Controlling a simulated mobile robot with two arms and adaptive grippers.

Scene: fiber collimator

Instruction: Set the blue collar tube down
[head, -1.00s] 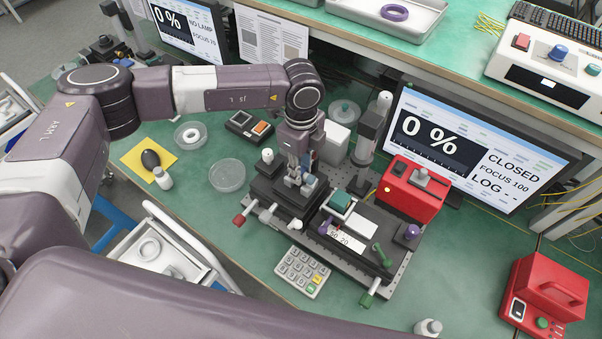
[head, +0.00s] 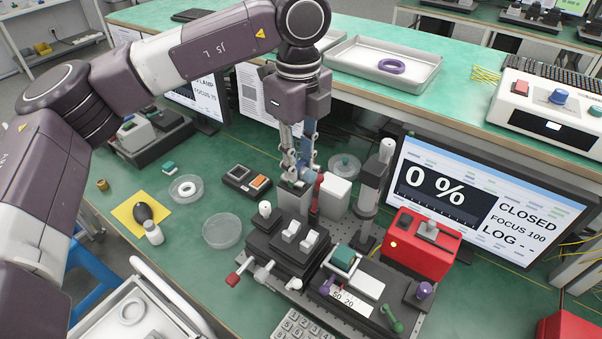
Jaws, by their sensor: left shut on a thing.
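My left gripper (head: 298,178) comes down from the upper middle and points at the bench. It is shut on the blue collar tube (head: 308,142), of which a blue part shows beside the fingers. The lower end of the tube is hard to make out. The fingertips are just above or in front of a small grey block (head: 293,197) behind the dark stage; I cannot tell whether the tube touches it. A red piece (head: 319,186) stands close to the right of the fingers. My right gripper is not in view.
The dark stage (head: 284,250) with light clamps is in front of the gripper. A white box (head: 334,198) and a grey post (head: 373,185) stand to the right. A switch box (head: 246,182) and a clear dish (head: 222,231) are to the left. The monitor reads 0 % (head: 440,185).

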